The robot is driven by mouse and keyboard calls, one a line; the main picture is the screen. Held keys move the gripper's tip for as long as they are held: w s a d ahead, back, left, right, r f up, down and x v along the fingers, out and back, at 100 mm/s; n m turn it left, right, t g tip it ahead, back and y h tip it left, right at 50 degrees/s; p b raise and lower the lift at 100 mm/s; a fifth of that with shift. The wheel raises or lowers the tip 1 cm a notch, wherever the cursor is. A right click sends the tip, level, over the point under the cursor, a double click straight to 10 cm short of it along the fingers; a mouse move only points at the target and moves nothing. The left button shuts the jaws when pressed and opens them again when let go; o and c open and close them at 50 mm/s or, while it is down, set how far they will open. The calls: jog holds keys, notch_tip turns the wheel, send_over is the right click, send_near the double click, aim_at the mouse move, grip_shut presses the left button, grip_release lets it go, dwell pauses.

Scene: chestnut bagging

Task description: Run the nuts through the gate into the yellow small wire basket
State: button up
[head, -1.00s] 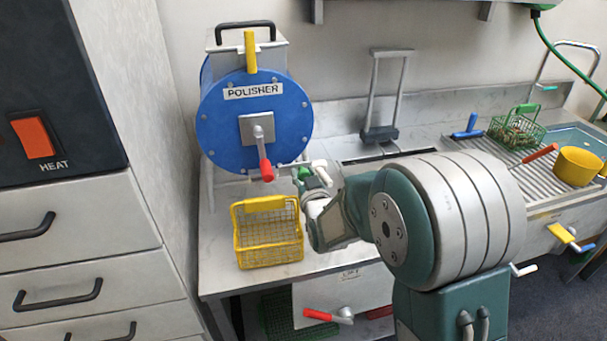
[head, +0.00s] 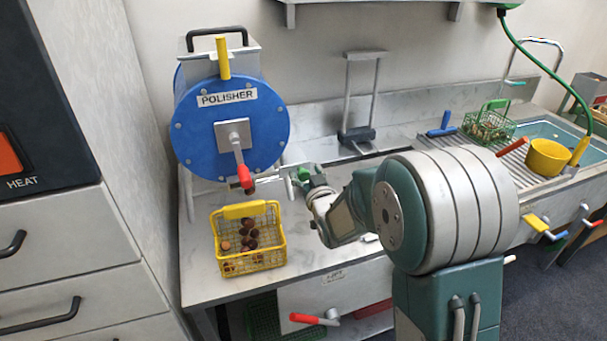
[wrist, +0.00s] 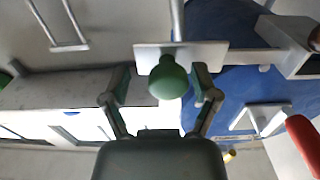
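The yellow small wire basket (head: 282,243) stands on the counter below the blue polisher (head: 205,130). Several brown nuts (head: 249,233) lie in it, and more are at the spout (head: 236,184) above it. In the wrist view, a nut (wrist: 316,40) shows at the right edge. The gate's green knob (wrist: 168,78) is on a pale metal plate (wrist: 210,54). My gripper (wrist: 162,84) is at the knob, its fingers on either side with visible gaps. In the head view my gripper (head: 308,178) is right of the spout; its fingers are small there.
The polisher's red-handled lever (head: 244,176) hangs above the basket. A green wire basket (head: 489,124), a yellow pot (head: 548,156) and a blue-handled tool (head: 442,124) are on the right counter. A red-handled lever (head: 312,319) sticks out below the counter front.

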jog(key=shift+s, duration=0.15)
jog(key=shift+s, duration=0.25)
jog(key=v, duration=1.1)
jog(key=shift+d, duration=0.1)
jog(key=s+d+r+m+g+h, duration=0.1)
jog(key=s+g, duration=0.3)
jog(key=s, duration=0.4)
jog(key=s+d+r+m+g+h, duration=0.1)
jog(key=s+d+g, duration=0.3)
jog(key=s, duration=0.4)
jog(key=s+d+r+m+g+h, duration=0.1)
jog(key=s+d+r+g+h, duration=0.2)
jog(key=s, duration=0.6)
jog(key=shift+r+g, duration=0.35)
jog(key=shift+g, duration=0.05)
dwell(2.2)
